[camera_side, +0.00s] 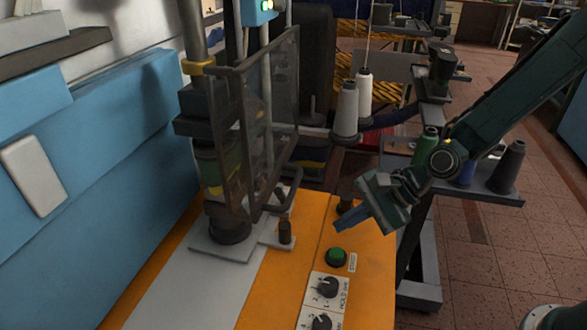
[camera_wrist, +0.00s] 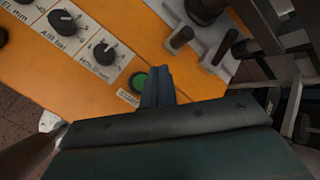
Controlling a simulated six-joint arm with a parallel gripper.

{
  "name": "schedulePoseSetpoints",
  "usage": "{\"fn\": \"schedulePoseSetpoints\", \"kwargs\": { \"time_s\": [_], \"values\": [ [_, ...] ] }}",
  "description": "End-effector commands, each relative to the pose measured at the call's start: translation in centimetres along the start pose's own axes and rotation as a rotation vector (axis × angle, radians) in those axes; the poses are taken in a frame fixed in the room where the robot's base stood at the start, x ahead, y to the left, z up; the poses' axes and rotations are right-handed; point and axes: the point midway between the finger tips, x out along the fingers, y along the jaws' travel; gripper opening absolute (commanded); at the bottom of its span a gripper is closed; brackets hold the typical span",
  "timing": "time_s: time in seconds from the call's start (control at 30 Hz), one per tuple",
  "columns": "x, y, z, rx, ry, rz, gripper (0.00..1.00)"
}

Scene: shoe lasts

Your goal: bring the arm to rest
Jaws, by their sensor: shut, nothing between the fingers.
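My gripper (camera_side: 345,219) is shut and empty. In the side view its blue-grey fingers point down and left, above the orange machine top (camera_side: 362,285) and close to a green push button (camera_side: 336,257). In the wrist view the closed fingers (camera_wrist: 158,75) show at the centre, just right of the green button (camera_wrist: 139,83). I cannot tell whether the fingertips touch anything; in the side view they look apart from the button.
Black knobs on white labels (camera_side: 327,287) line the orange panel. A transparent guard (camera_side: 268,120) with a black handle stands left of my gripper. Thread cones (camera_side: 346,110) stand behind, and a rack shelf with spools (camera_side: 508,165) lies close under my arm. Floor is open at the right.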

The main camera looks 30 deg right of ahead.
Motion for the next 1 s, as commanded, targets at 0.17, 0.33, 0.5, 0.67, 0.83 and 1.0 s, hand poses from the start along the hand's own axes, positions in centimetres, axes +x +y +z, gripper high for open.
{"fn": "schedulePoseSetpoints", "kwargs": {
  "time_s": [0.17,0.33,0.5,0.67,0.83,1.0],
  "values": [
    [-0.1,0.0,0.0,-0.008,0.002,0.001,0.0],
    [-1.1,-0.2,0.2,-0.074,0.019,0.006,0.0],
    [-3.3,-0.5,0.5,-0.223,0.058,0.024,0.0],
    [-6.3,-0.6,0.8,-0.412,0.115,0.054,0.0],
    [-9.8,-0.4,1.0,-0.609,0.18,0.097,0.0],
    [-13.2,0.1,1.1,-0.789,0.245,0.149,0.0]
  ]
}}
